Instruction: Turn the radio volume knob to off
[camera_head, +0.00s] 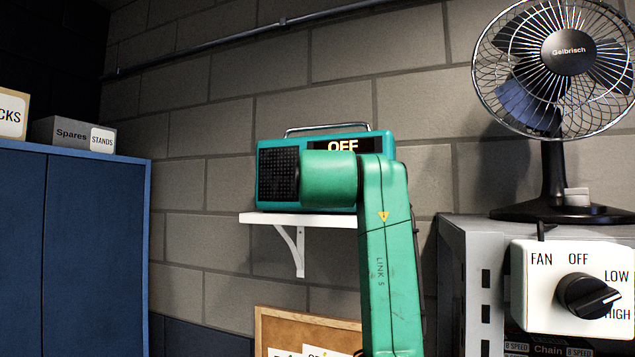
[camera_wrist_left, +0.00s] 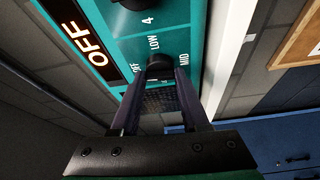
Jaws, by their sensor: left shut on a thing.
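The teal radio (camera_head: 276,176) stands on a white wall shelf (camera_head: 300,220). Its display (camera_head: 343,146) reads OFF, and the same display (camera_wrist_left: 80,35) shows large in the left wrist view. The dark volume knob (camera_wrist_left: 160,65) is on the radio's face, with printed labels around it, among them LOW and MID. My left gripper (camera_wrist_left: 160,77) is shut on the knob, one finger on each side. Where the knob points is hard to tell. In the head view my green arm covers the knob, the gripper and the radio's front right part. My right gripper is not in view.
Another dark knob (camera_wrist_left: 132,3) sits farther along the radio face. A fan (camera_head: 568,60) stands on a grey cabinet (camera_head: 455,270) at right, near a white fan switch box (camera_head: 540,315). A blue cabinet (camera_head: 75,240) is at left. A cork board (camera_head: 275,325) hangs below the shelf.

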